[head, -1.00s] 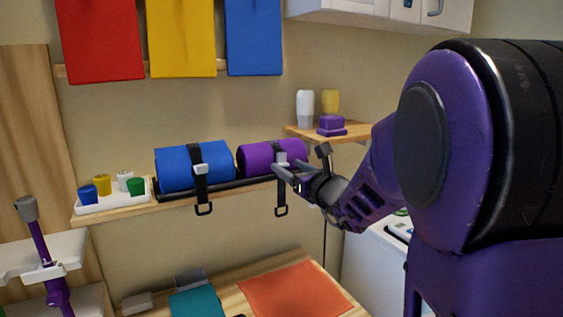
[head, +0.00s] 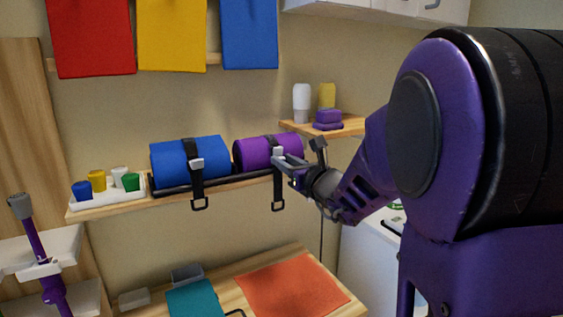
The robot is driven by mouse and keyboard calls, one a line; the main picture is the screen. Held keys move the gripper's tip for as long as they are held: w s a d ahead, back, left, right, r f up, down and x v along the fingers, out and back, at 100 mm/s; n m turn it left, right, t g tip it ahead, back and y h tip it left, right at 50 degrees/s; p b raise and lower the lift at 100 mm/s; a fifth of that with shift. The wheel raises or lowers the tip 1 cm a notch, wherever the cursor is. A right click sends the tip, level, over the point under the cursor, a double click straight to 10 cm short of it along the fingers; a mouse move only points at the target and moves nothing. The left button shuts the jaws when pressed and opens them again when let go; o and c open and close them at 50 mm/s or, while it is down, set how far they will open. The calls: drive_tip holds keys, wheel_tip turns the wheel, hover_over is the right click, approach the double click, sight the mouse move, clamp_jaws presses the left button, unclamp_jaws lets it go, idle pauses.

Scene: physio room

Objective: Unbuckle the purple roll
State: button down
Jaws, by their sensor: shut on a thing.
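The purple roll (head: 252,154) lies on a black rack on the wall shelf, to the right of the blue roll (head: 175,162). A black strap (head: 278,192) goes over the purple roll and hangs down in front, ending in a loop below the shelf. A light grey buckle (head: 279,152) sits on this strap at the roll's front. My gripper (head: 281,161) reaches in from the right, with its fingertips at the buckle. It is shut on the buckle, though the fingers partly hide the contact.
The blue roll has its own strap and buckle (head: 197,164). A white tray (head: 110,199) with several coloured cups is left on the shelf (head: 140,206). A small right shelf (head: 350,126) holds bottles and a purple block (head: 328,117). Below is a wooden table (head: 240,283).

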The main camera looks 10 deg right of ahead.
sight(280, 157)
drive_tip(key=shift+r+p, duration=0.2)
drive_tip(key=shift+p, duration=0.1)
drive_tip(key=shift+s+d+r+g+p, duration=0.1)
drive_tip(key=shift+r+g+p, duration=0.15)
drive_tip(key=shift+g+p, duration=0.35)
drive_tip(key=shift+s+r+g+h+p, duration=0.15)
drive_tip(key=shift+g+h+p, duration=0.25)
drive_tip(key=shift+g+p, duration=0.4)
drive_tip(key=shift+r+g+h+p, duration=0.25)
drive_tip(key=shift+r+g+h, duration=0.2)
drive_tip(key=shift+g, duration=0.8)
drive_tip(key=shift+r+g+h+p, duration=0.2)
drive_tip(key=shift+r+g+h, duration=0.25)
drive_tip(key=shift+g, duration=0.85)
drive_tip(key=shift+r+g+h+p, duration=0.25)
drive_tip(key=shift+r+g+h, duration=0.2)
drive_tip(key=shift+g, duration=0.8)
drive_tip(key=shift+w+r+g+h, duration=0.2)
drive_tip(key=shift+r+g+h, duration=0.05)
drive_tip(key=shift+g, duration=0.55)
drive_tip(key=shift+w+r+g+h, duration=0.15)
drive_tip(key=shift+r+g+h, duration=0.1)
drive_tip(key=shift+g, duration=0.55)
drive_tip(key=shift+w+r+g+h, duration=0.2)
drive_tip(key=shift+r+g+h, duration=0.05)
drive_tip(key=shift+g, duration=0.55)
drive_tip(key=shift+a, duration=0.2)
drive_tip(key=c, duration=0.6)
unclamp_jaws()
